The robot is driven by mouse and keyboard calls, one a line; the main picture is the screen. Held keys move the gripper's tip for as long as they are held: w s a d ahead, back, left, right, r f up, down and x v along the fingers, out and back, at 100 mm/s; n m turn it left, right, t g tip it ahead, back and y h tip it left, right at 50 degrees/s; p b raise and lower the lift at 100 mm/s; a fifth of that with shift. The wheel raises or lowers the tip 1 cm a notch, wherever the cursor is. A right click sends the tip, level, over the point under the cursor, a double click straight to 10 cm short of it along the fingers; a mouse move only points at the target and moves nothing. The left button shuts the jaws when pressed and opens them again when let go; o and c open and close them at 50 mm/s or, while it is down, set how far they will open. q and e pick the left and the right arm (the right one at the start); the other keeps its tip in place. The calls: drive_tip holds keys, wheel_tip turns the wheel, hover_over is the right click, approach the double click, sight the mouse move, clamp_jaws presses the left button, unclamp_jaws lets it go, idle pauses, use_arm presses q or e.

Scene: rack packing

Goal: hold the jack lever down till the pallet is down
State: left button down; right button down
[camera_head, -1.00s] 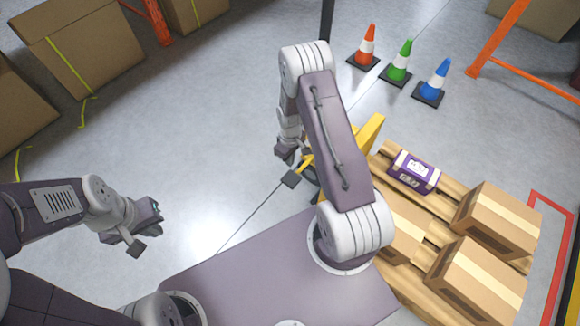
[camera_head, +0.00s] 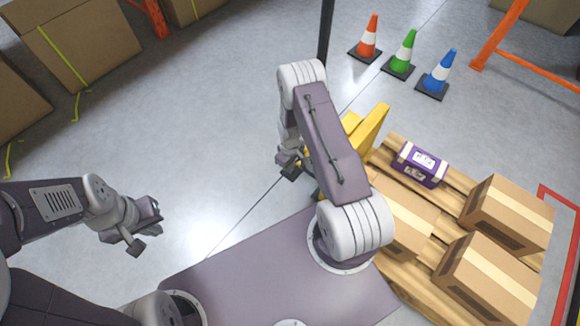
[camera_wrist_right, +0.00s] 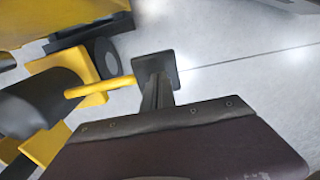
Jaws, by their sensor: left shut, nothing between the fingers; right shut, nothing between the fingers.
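The yellow pallet jack (camera_head: 371,130) stands behind my right arm in the head view, at the end of the loaded wooden pallet (camera_head: 393,147). In the right wrist view the jack lever (camera_wrist_right: 92,90) is a yellow rod reaching toward my shut right gripper (camera_wrist_right: 157,80). Its end is at the finger's side; I cannot tell whether they touch. In the head view my right gripper (camera_head: 289,164) is low beside the jack, partly hidden by my arm. My left gripper (camera_head: 146,218) is shut and empty over bare floor. Whether the pallet rests on the floor is not clear.
The pallet carries a purple case (camera_head: 420,164) and several cardboard boxes (camera_head: 507,215). Red (camera_head: 367,38), green (camera_head: 402,53) and blue (camera_head: 437,75) cones stand behind it. An orange rack (camera_head: 497,35) is at upper right. The floor at left centre is clear.

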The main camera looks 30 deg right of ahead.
sight(289, 176)
drive_tip(key=f, duration=0.1)
drive_tip(key=f+b, duration=0.1)
drive_tip(key=f, duration=0.2)
drive_tip(key=shift+s+a+f+b, duration=0.15)
drive_tip(key=shift+a+f+b, duration=0.15)
drive_tip(key=shift+f+b, duration=0.1)
drive_tip(key=shift+s, duration=0.1)
drive_tip(key=shift+a+f, duration=0.1)
drive_tip(key=shift+f, duration=0.05)
idle(0.6)
drive_tip(key=r+p, duration=0.3)
drive_tip(key=a+r+p, duration=0.1)
drive_tip(key=r+p, duration=0.1)
drive_tip(key=shift+r, duration=0.25)
wheel_tip(289, 176, up, 9)
drive_tip(key=s+a+p, duration=0.1)
drive_tip(key=a+p, duration=0.1)
drive_tip(key=p, duration=0.1)
drive_tip(key=shift+a+f, duration=0.15)
drive_tip(key=shift+a, duration=0.1)
